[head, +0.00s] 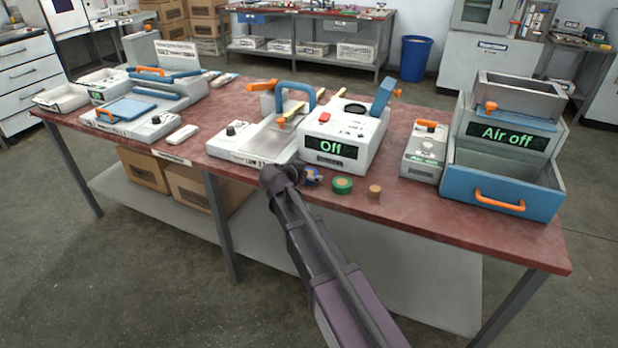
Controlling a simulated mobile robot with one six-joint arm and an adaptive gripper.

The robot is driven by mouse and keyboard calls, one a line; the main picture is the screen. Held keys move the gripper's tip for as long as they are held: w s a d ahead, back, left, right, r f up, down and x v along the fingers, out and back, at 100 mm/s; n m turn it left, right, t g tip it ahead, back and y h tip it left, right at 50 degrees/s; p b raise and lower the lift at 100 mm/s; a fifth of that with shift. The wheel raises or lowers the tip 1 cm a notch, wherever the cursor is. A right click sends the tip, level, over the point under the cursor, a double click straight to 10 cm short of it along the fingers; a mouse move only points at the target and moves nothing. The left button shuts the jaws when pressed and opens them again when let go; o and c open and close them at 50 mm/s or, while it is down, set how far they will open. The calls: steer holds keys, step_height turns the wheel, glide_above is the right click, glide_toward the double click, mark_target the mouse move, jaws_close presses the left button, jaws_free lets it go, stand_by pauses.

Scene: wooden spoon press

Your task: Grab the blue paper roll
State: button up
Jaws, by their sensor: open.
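A small blue roll (313,176), which looks like the blue paper roll, sits at the front of the red table, left of a green roll (342,185). The end of my arm reaches the table edge from below and covers part of the blue roll's left side. My gripper (299,173) is a dark shape right beside the blue roll. It is open, but its fingers are small and mostly hidden, so I cannot tell whether they surround or touch the roll.
A white box (345,140) reading "Off" stands just behind the rolls. A small brown cylinder (374,191) stands right of the green roll. A grey unit (424,152) and a blue-grey bin unit reading "Air off" (505,190) stand further right. The red tabletop (440,215) is clear along its front right.

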steer(key=c, duration=0.9)
steer(key=shift+o, duration=0.2)
steer(key=shift+r, duration=0.15)
step_height(320, 180, up, 3)
steer(key=p, duration=0.3)
steer(key=s+d+r+p, duration=0.1)
steer(key=s, duration=0.6)
steer(key=s+d+p, duration=0.1)
steer(key=s+d, duration=0.1)
steer(key=s, duration=0.6)
steer(key=shift+s+d+r, duration=0.3)
steer(key=shift+r, duration=0.05)
